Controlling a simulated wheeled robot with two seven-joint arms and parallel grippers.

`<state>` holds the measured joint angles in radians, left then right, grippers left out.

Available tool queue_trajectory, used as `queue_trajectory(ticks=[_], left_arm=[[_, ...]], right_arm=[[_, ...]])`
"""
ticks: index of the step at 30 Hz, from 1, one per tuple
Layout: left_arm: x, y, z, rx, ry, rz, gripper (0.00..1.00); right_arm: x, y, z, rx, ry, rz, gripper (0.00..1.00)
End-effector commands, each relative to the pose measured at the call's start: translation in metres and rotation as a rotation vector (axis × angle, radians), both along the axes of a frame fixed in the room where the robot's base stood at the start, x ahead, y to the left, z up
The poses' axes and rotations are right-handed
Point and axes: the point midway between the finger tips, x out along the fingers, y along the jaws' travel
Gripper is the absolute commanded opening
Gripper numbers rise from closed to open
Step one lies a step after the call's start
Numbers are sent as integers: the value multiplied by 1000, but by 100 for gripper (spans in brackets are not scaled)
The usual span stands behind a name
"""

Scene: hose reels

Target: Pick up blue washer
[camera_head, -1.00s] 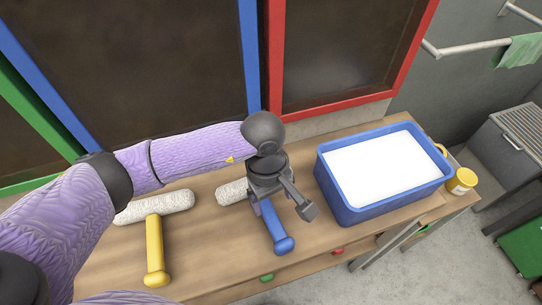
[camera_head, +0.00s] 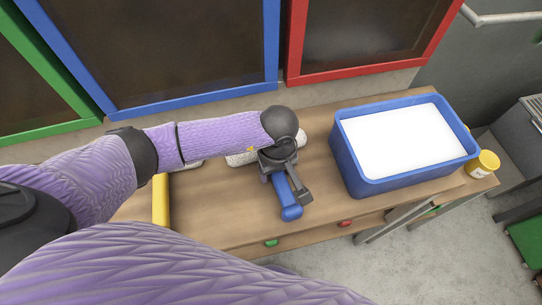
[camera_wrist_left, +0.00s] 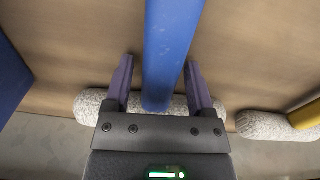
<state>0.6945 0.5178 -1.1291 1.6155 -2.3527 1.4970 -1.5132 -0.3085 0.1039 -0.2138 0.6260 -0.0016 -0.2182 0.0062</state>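The blue washer has a blue handle (camera_head: 290,211) and a fluffy white roller (camera_head: 238,159). It lies on the wooden table, its handle toward the front edge. My left gripper (camera_head: 284,187) is over the handle near the roller and hides part of both. In the left wrist view, the blue handle (camera_wrist_left: 170,45) runs between the two open fingers of the left gripper (camera_wrist_left: 160,78), with a gap visible at each side. The white roller (camera_wrist_left: 88,105) lies across below the fingers. My right gripper is not in view.
A yellow washer's handle (camera_head: 160,200) is to the left, partly hidden by my arm. A blue tub (camera_head: 374,187) with white contents stands to the right, a yellow jar (camera_head: 485,163) beyond it. Framed panels rise behind the wooden table (camera_head: 225,215). Bare tabletop lies between handle and tub.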

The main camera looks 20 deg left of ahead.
Motion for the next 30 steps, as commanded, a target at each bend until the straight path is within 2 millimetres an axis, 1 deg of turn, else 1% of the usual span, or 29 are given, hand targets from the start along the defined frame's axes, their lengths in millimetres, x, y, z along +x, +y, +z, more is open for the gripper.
queue_trajectory(ticks=[1, 2, 3, 5, 6, 8, 9, 17, 19, 20, 24, 27, 30], left_arm=[[0, 0, 0, 0, 0, 0, 58], [0, 0, 0, 0, 0, 0, 51], [0, 0, 0, 0, 0, 0, 43], [0, 0, 0, 0, 0, 0, 30], [0, 0, 0, 0, 0, 1, 22], [0, 0, 0, 0, 0, 1, 9], [0, 0, 0, 0, 0, 1, 1], [0, 0, 1, -1, -1, 1, 0], [1, 0, 7, -2, -3, 1, 0], [1, 0, 13, -2, -3, 1, 0], [1, 0, 53, -1, -6, -1, 0], [1, 0, 77, -1, -5, 0, 0], [1, 0, 94, -1, -3, 1, 0]], right_arm=[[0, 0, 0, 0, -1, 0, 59], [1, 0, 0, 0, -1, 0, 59], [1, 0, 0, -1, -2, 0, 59], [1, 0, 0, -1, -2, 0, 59], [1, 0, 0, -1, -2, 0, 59], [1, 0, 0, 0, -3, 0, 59], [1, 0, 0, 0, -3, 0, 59], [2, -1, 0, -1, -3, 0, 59], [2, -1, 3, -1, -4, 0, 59], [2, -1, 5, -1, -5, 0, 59], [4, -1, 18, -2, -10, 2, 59], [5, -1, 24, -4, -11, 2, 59], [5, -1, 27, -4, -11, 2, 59]])
